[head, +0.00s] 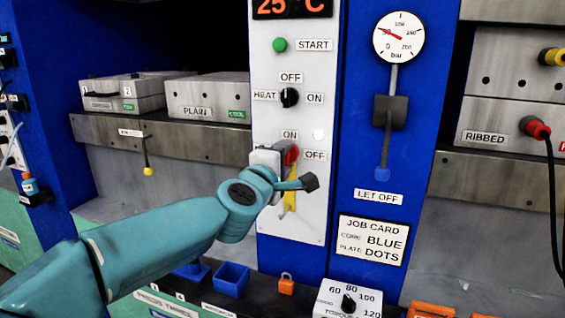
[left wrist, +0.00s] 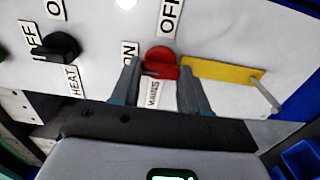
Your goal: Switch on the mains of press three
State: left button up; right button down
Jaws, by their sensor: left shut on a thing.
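The red mains switch (head: 292,153) is on the white control panel (head: 300,215), beside the labels ON and OFF. Its knob also shows in the left wrist view (left wrist: 161,57), above the label MAINS. My left gripper (head: 287,164) is at the switch, its fingers on either side of the red knob in the left wrist view, shut on it. My gripper hides part of the switch in the head view. The way the knob points is hard to tell. A yellow strip (left wrist: 222,70) with a metal pin extends from beside the knob. My right gripper is not in view.
The black heat knob (head: 289,97) and green start button (head: 280,45) are above. A gauge (head: 398,37) with a let-off lever (head: 382,160) is on the blue post at right. A blue bin (head: 231,277) and an orange padlock (head: 286,284) are below.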

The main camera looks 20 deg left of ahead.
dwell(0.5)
pick_arm(q)
jog(key=o, duration=1.1)
jog(key=shift+c, duration=0.2)
jog(key=s, duration=1.6)
jog(key=shift+s+a, duration=0.15)
jog(key=shift+a, duration=0.1)
